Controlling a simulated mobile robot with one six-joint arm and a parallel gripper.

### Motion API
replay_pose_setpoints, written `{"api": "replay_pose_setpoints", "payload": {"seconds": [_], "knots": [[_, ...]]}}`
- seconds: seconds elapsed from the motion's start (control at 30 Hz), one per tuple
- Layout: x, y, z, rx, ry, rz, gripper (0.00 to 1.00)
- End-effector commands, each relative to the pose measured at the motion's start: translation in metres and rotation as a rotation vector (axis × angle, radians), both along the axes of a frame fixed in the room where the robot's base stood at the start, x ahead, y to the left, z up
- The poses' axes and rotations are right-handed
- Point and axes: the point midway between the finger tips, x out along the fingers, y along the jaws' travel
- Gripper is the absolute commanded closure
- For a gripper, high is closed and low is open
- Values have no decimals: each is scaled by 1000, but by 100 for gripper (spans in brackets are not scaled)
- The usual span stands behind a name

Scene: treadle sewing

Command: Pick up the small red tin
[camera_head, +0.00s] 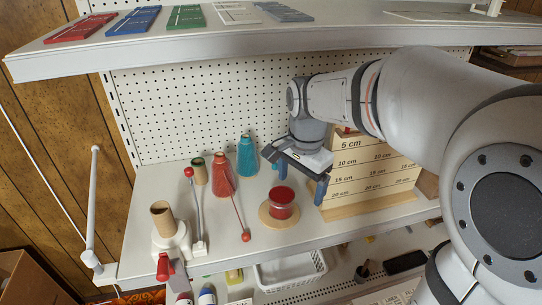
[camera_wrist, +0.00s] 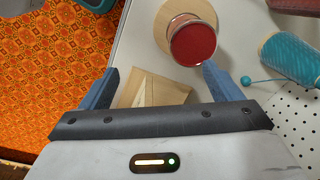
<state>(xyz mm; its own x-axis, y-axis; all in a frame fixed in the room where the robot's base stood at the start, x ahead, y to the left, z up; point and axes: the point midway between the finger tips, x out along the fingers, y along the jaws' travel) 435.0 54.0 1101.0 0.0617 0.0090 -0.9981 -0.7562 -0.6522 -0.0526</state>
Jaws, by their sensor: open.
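The small red tin (camera_head: 281,198) is a short round thing with a flat red top. It stands upright on a round wooden disc (camera_head: 265,215) near the front of the white shelf. In the wrist view the tin (camera_wrist: 193,44) lies beyond my right-hand finger, near its tip. My gripper (camera_head: 300,178) is open, with two blue fingers, and hangs above and just right of the tin. In the wrist view my gripper (camera_wrist: 160,69) has nothing held between its fingers. The tin is outside the gap between them.
A wooden block stack with cm labels (camera_head: 372,172) stands close on the right. Red (camera_head: 222,177) and teal (camera_head: 247,158) thread cones stand behind left. A thin rod with a red ball (camera_head: 246,237) is left of the tin. An upper shelf (camera_head: 270,50) hangs above.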

Motion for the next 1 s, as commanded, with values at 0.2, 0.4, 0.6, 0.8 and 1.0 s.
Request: {"api": "replay_pose_setpoints", "payload": {"seconds": [0.2,0.4,0.6,0.8,1.0], "knots": [[37,26,-9,0,57,-249,15],[43,31,-23,-1,67,-302,15],[40,33,-45,-1,67,-300,15],[35,37,-76,-2,67,-299,15],[36,37,-88,0,64,-299,15]]}}
